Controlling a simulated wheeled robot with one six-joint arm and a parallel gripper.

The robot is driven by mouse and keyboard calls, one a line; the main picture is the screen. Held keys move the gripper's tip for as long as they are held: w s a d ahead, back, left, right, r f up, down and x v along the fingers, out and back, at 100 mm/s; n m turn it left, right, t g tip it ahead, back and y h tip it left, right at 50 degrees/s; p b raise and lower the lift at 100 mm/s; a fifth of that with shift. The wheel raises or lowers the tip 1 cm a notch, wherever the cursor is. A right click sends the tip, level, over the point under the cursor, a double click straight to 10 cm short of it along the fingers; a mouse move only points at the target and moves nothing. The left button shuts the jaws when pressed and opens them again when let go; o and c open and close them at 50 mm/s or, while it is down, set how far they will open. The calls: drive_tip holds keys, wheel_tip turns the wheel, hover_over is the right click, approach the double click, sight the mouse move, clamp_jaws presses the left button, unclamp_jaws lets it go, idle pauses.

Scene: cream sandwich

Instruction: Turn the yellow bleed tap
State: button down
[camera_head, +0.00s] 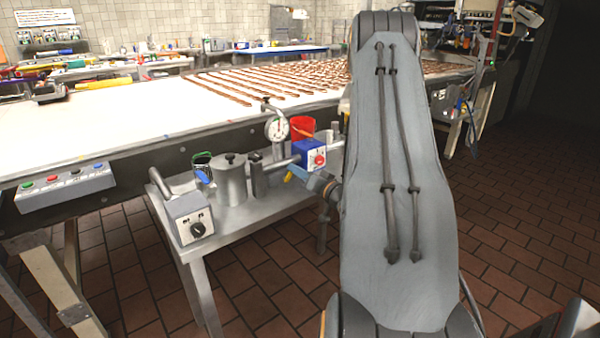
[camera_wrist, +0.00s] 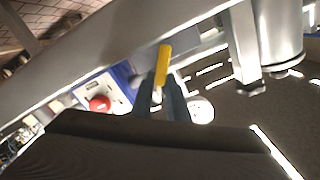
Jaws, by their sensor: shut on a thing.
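The yellow bleed tap (camera_wrist: 163,62) shows in the wrist view as a small yellow lever between the tips of my gripper (camera_wrist: 163,92). The two dark fingers are shut on its near part, and the yellow end sticks out beyond them. In the head view, a bit of the tap (camera_head: 288,177) shows beside my gripper (camera_head: 300,174), below a blue and white box with a red button (camera_head: 316,154). The box also shows in the wrist view (camera_wrist: 103,90). My arm hides part of the bench's right end.
A long conveyor table (camera_head: 90,135) stands behind. Brick floor lies clear at right.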

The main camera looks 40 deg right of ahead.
drive_tip(key=shift+a+r+n, duration=0.15)
drive_tip(key=shift+a+n, duration=0.25)
drive_tip(key=shift+n, duration=0.65)
drive_tip(key=shift+a+r+n, duration=0.15)
drive_tip(key=shift+a+n, duration=0.2)
drive_tip(key=shift+n, duration=0.7)
drive_tip(key=c, duration=2)
unclamp_jaws()
drive_tip(key=s+b, duration=0.1)
drive_tip(key=s, duration=0.7)
